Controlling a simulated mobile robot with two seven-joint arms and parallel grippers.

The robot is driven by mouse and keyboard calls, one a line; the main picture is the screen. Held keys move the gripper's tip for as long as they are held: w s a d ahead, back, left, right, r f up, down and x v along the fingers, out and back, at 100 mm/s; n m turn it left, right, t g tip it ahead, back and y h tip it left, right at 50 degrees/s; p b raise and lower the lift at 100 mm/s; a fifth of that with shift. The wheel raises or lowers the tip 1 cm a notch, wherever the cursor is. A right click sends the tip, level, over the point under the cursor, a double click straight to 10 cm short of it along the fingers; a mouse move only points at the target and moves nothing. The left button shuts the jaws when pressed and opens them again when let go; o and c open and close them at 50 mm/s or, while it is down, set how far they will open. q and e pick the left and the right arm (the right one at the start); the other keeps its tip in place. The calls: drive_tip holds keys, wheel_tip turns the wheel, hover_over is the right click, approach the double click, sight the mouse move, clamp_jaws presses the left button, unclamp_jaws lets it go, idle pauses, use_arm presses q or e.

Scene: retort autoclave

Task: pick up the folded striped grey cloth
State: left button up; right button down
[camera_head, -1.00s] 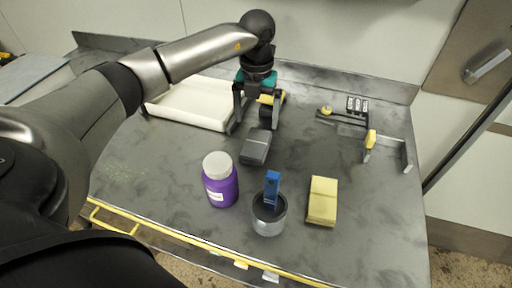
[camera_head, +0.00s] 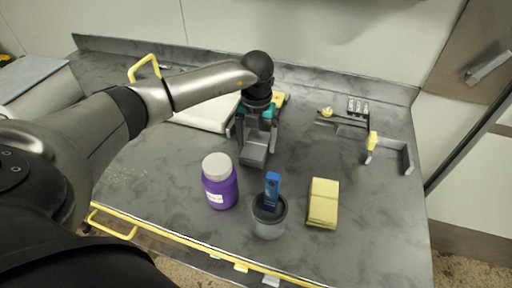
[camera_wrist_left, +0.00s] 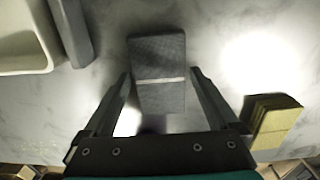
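The folded grey cloth (camera_head: 254,157) lies on the grey worktop, below my left gripper. In the left wrist view the cloth (camera_wrist_left: 158,62) shows a pale stripe across it. My left gripper (camera_head: 256,143) points down over the cloth, with one finger on each side. In the left wrist view the left gripper (camera_wrist_left: 160,78) is open, and the cloth lies between its fingers with a visible gap on each side. The head view shows the fingers partly hiding the cloth. My right gripper is not in view.
A purple bottle (camera_head: 219,183) with a white lid, a grey cup (camera_head: 269,222) holding a blue item, and a folded yellow cloth (camera_head: 323,204) stand in front. A white tray (camera_head: 207,115) lies behind left. A dark rack (camera_head: 393,150) is at right.

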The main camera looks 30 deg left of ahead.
sight(256, 143)
use_arm(q)
drive_tip(key=c, duration=1)
drive_tip(key=shift+r, duration=0.1)
wheel_tip(256, 143, up, 20)
drive_tip(key=shift+p, duration=1.25)
